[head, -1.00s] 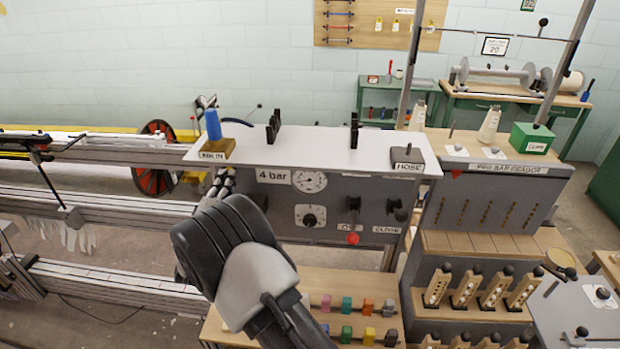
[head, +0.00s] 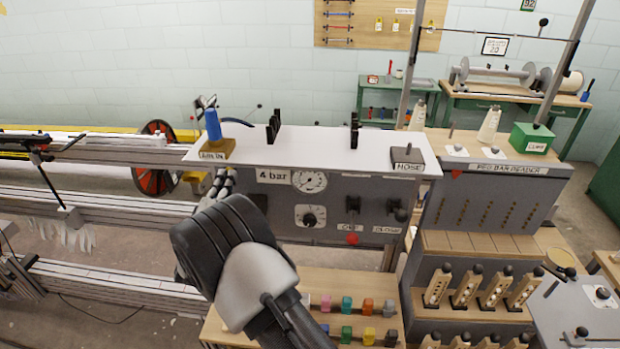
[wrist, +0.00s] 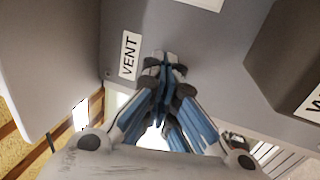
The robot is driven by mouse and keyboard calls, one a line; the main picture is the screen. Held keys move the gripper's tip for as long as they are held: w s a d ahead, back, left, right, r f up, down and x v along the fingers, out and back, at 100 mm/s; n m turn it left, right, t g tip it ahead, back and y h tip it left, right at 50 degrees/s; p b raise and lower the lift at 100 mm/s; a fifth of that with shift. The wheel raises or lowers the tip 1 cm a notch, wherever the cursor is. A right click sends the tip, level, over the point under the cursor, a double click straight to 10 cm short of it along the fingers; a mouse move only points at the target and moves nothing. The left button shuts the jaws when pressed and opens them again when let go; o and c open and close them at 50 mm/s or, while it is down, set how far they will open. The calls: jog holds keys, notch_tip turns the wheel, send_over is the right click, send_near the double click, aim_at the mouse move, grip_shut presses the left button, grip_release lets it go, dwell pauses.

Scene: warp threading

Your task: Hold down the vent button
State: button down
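The vent button itself is not visible. A white VENT label (wrist: 130,55) is on the grey panel in the wrist view, just left of my fingertips. My gripper (wrist: 167,66) has its blue-padded fingers together, with nothing seen between them, and its tips at the panel face. The tips cover the spot beside the label, and I cannot tell whether they press anything. In the head view my gripper (head: 222,184) is at the left end of the grey panel (head: 340,215), mostly hidden behind my wrist.
The panel carries a pressure gauge (head: 309,181) beside a "4 bar" label, a round dial (head: 308,216) and a red knob (head: 352,239). Above is a white shelf (head: 320,150) with a blue-handled part (head: 213,125). A dark box (wrist: 290,65) juts out right of my fingers.

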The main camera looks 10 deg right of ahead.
jog(key=s+a+p, duration=0.1)
jog(key=s+a, duration=0.1)
jog(key=s, duration=0.4)
jog(key=shift+s+a, duration=0.2)
jog(key=shift+s, duration=0.05)
dwell(0.4)
